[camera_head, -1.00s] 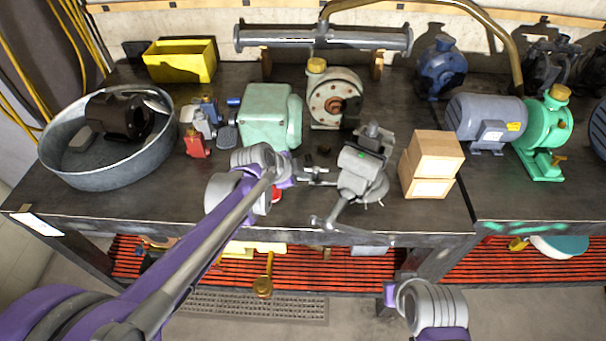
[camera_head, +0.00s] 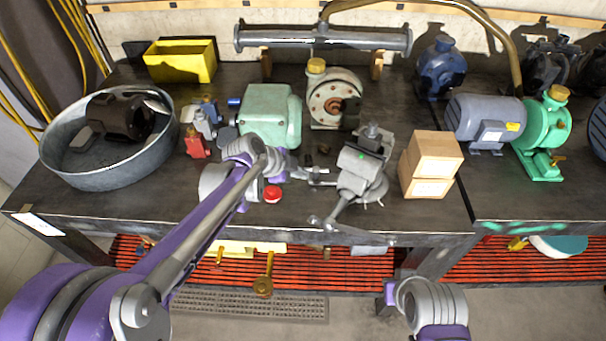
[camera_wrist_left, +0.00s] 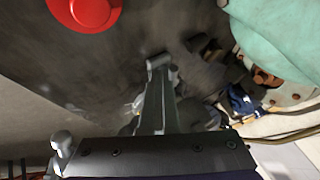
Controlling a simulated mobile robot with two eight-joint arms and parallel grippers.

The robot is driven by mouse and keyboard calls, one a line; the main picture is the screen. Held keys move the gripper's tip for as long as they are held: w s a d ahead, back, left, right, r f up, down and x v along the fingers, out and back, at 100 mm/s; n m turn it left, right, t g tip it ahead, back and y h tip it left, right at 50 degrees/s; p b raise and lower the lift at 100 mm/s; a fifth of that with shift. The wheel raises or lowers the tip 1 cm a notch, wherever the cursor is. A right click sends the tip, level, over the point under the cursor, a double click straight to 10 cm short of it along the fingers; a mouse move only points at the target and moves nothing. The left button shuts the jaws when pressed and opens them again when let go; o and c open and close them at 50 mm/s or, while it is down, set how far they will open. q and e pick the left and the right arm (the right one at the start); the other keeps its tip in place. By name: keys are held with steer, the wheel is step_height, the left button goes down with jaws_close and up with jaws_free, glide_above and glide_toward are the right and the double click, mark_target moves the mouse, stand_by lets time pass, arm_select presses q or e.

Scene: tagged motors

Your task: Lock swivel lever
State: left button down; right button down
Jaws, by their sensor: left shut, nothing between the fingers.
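A grey bench vise (camera_head: 362,172) stands near the front edge of the dark workbench, with a long handle hanging over the edge. Small grey metal bars (camera_head: 320,182) stick out at the left of its base; I cannot tell which is the swivel lever. My left gripper (camera_head: 303,173) is shut and empty, just left of these bars; I cannot tell whether it touches them. In the left wrist view, its closed fingers (camera_wrist_left: 158,62) point over the dark bench top. My right wrist (camera_head: 432,302) is low in front of the bench; its fingers are not clear.
A red cap (camera_head: 272,194) lies beside my left wrist. A green motor housing (camera_head: 268,117) and a pale flanged pump (camera_head: 333,103) stand behind the gripper. A metal tub (camera_head: 110,172) is at the left.

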arm_select(q)
steer(key=shift+w+a, duration=0.1)
arm_select(e)
steer(key=shift+r, duration=0.1)
arm_select(q)
steer(key=m, duration=0.1)
steer(key=w+m+g+h, duration=0.1)
steer(key=m, duration=0.1)
steer(key=shift+w+a+g+p, duration=0.1)
steer(key=shift+a+g+p, duration=0.2)
steer(key=shift+p, duration=0.1)
steer(key=shift+w+m+g+h, duration=0.4)
steer(key=shift+m+g, duration=0.4)
steer(key=shift+m, duration=0.4)
steer(key=shift+w+p, duration=0.2)
steer(key=shift+p, duration=0.15)
steer(key=shift+w, duration=0.3)
arm_select(e)
steer(key=shift+w+r, duration=0.25)
steer(key=shift+r, duration=0.3)
steer(key=shift+w+r, duration=0.2)
steer(key=shift+r, duration=0.35)
arm_select(q)
steer(key=shift+w, duration=0.15)
arm_select(e)
steer(key=shift+r, duration=0.1)
arm_select(q)
steer(key=shift+f, duration=0.1)
arm_select(e)
steer(key=shift+a, duration=0.15)
